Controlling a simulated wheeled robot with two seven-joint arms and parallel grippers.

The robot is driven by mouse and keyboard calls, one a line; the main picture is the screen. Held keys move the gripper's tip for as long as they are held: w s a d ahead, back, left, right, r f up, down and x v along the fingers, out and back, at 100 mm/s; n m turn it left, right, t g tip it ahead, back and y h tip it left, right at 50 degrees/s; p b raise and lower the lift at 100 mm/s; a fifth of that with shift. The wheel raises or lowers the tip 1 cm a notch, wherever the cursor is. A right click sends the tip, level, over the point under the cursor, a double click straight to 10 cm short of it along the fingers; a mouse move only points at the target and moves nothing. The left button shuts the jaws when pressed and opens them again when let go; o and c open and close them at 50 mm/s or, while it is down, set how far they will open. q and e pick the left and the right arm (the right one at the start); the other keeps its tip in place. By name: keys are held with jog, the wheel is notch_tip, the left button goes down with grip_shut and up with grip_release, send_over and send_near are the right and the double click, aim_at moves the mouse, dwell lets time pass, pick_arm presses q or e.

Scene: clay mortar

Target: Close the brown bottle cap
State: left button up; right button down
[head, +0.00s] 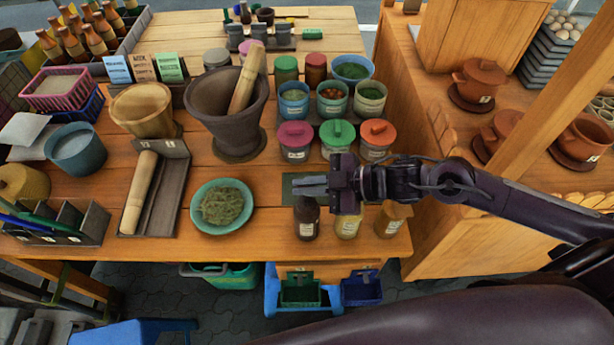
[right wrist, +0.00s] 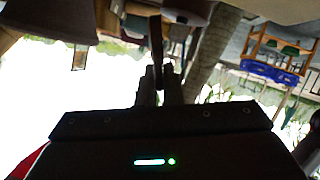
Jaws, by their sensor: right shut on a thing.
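A dark brown bottle (head: 307,220) with a pale label stands upright near the front edge of the wooden table. My right gripper (head: 308,186) reaches in from the right, with its fingers over the bottle's top. The fingers and the gripper body hide most of that top, so how the cap sits cannot be told. In the right wrist view, the fingertips (right wrist: 158,84) are closed together on a thin dark piece (right wrist: 157,42), which looks like the brown bottle cap. My left gripper is not in view.
A yellowish bottle (head: 348,226) and an amber bottle (head: 390,222) stand just right of the brown one. Lidded jars (head: 338,136) stand behind. A green plate of herbs (head: 222,205) lies to the left. A wooden cabinet (head: 455,220) stands to the right.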

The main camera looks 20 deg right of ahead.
jog(key=s+n+t+b, duration=0.1)
jog(key=f+n, duration=0.1)
jog(key=shift+s+a+f+n+t+b, duration=0.2)
jog(key=shift+s+a+n+t+b, duration=0.1)
jog(key=shift+s+a+t+b, duration=0.1)
jog(key=shift+s+a+f+n+t+y+b, duration=0.1)
jog(key=shift+s+f+n+t+y+b, duration=0.2)
jog(key=shift+f+n+t+b, duration=0.75)
jog(key=shift+s+a+f+n+t+y+b, duration=0.15)
jog(key=shift+s+f+n+b, duration=0.3)
jog(key=shift+n+b, duration=1.15)
jog(key=shift+s+a+f+n+t+y+b, duration=0.15)
jog(key=shift+s+f+n+t+b, duration=0.2)
jog(key=shift+f+n+t+b, duration=0.7)
jog(key=shift+d+r+n+g+b, duration=0.1)
jog(key=shift+r+n+g+b, duration=0.2)
jog(key=shift+r+n+g, duration=0.1)
jog(key=c, duration=1.6)
grip_release()
